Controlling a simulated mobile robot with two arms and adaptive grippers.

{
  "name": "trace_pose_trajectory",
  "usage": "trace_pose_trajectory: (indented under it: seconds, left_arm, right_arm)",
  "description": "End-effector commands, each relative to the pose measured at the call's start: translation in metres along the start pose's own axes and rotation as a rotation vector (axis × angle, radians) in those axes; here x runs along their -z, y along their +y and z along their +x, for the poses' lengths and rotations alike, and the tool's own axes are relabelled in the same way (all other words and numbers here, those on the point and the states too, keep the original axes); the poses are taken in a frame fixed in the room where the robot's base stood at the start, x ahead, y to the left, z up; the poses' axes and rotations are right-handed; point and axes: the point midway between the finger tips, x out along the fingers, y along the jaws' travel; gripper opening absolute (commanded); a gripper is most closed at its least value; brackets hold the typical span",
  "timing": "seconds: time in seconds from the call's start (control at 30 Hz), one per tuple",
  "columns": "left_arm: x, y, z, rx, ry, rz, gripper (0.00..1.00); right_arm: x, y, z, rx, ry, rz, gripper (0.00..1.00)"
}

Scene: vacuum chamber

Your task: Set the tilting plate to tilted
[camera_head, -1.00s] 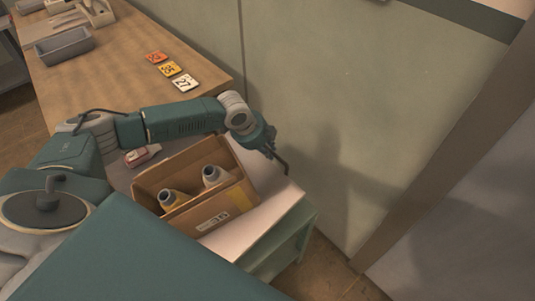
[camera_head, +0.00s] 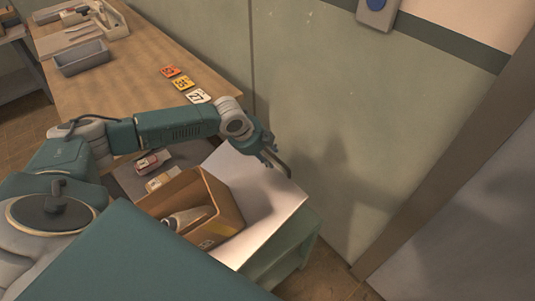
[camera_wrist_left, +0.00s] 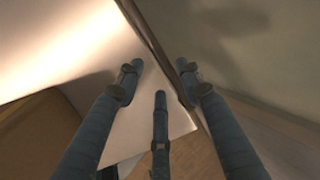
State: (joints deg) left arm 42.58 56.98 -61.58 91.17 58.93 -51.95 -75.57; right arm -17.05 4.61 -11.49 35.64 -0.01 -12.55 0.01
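The pale flat plate (camera_head: 262,190), which I take to be the tilting plate, lies on top of a green stand and looks sloped toward me, though the angle is hard to judge. An open cardboard box (camera_head: 228,215) sits at its near left side. A pale bottle (camera_head: 187,219) leans inside. My left gripper (camera_head: 285,170) is at the plate's far right edge by the wall. In the left wrist view, the plate's pale surface (camera_wrist_left: 60,45) and edge lie beyond its spread fingers (camera_wrist_left: 160,85). It looks open, with nothing clearly held; contact cannot be told. My right gripper is not in view.
Two small boxed items (camera_head: 148,162) lie on a dark surface left of the box. A wooden table (camera_head: 130,85) with a grey tray (camera_head: 82,58) and numbered cards (camera_head: 183,84) stands behind. A green wall (camera_head: 310,100) closes off the far side.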

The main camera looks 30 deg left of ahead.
Motion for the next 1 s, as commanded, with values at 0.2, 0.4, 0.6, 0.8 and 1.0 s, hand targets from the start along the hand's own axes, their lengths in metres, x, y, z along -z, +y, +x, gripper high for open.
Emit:
trace_pose_trajectory:
  seconds: [0.2, 0.4, 0.6, 0.8, 1.0]
  left_arm:
    - [0.0, -0.002, -0.005, 0.004, 0.0, 0.0, 0.37]
    - [-0.001, -0.001, -0.038, 0.005, -0.001, 0.002, 0.37]
    - [-0.001, 0.001, -0.082, 0.003, -0.002, 0.001, 0.37]
    - [-0.001, 0.001, -0.112, 0.003, -0.002, -0.001, 0.37]
    - [-0.001, 0.002, -0.121, 0.001, -0.001, -0.002, 0.37]
  right_arm:
    - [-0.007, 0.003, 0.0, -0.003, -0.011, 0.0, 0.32]
    - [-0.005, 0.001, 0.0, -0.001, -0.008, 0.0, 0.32]
    - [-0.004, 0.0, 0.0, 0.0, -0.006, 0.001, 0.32]
    - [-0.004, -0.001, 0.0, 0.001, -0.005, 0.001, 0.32]
    - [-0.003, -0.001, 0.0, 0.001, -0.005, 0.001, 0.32]
